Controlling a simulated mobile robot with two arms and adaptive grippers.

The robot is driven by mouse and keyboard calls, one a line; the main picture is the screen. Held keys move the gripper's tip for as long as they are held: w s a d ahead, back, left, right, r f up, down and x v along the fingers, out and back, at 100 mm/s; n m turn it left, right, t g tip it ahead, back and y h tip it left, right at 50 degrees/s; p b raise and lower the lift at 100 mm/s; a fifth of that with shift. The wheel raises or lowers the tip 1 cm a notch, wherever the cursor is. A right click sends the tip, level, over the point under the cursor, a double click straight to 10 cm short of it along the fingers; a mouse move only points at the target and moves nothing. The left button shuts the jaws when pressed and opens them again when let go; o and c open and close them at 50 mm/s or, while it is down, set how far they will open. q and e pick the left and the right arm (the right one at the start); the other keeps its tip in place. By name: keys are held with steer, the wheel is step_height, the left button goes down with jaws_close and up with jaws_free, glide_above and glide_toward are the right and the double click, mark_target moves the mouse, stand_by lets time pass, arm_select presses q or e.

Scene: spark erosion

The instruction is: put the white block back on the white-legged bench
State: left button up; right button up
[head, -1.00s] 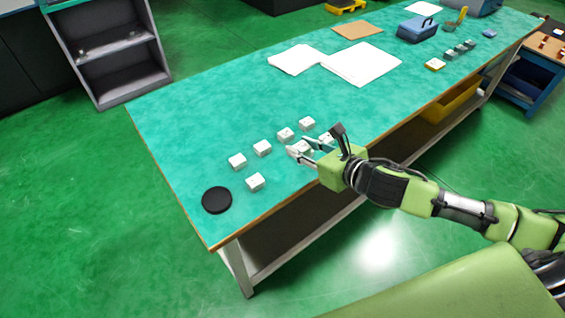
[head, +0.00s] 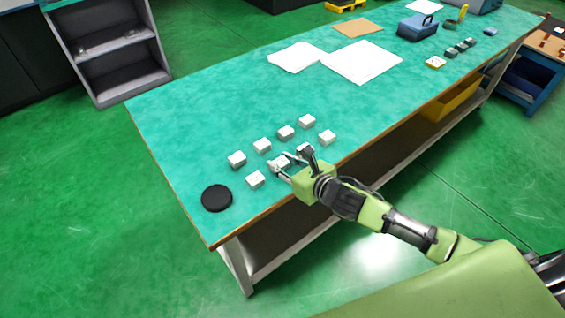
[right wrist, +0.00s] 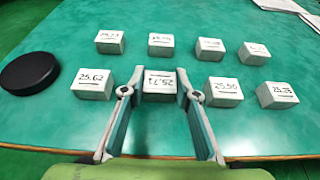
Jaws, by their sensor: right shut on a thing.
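The white block (right wrist: 159,84), marked 25.71 with its label upside down, is between the fingers of my right gripper (right wrist: 159,94). The right gripper is shut on it. In the head view the same block (head: 279,163) shows at the fingertips, partly hidden by them. It is at the front row of blocks, at or very near the top of the white-legged bench (head: 200,120); I cannot tell if it touches. A block marked 25.62 (right wrist: 93,83) stands to its left and one marked 25.50 (right wrist: 223,92) to its right. My left gripper is not in view.
Several similar white blocks stand in two rows, such as one at the back (head: 307,121). A black disc (head: 216,198) lies near the left end. White papers (head: 362,63) and a blue toolbox (head: 417,28) are farther along. The middle of the bench top is clear.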

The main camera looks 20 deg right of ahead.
steer(key=o, duration=1.2)
steer(key=shift+f, duration=0.1)
steer(key=shift+o, duration=0.2)
steer(key=v, duration=1.2)
steer(key=shift+r+b, duration=0.2)
steer(key=shift+b, duration=0.1)
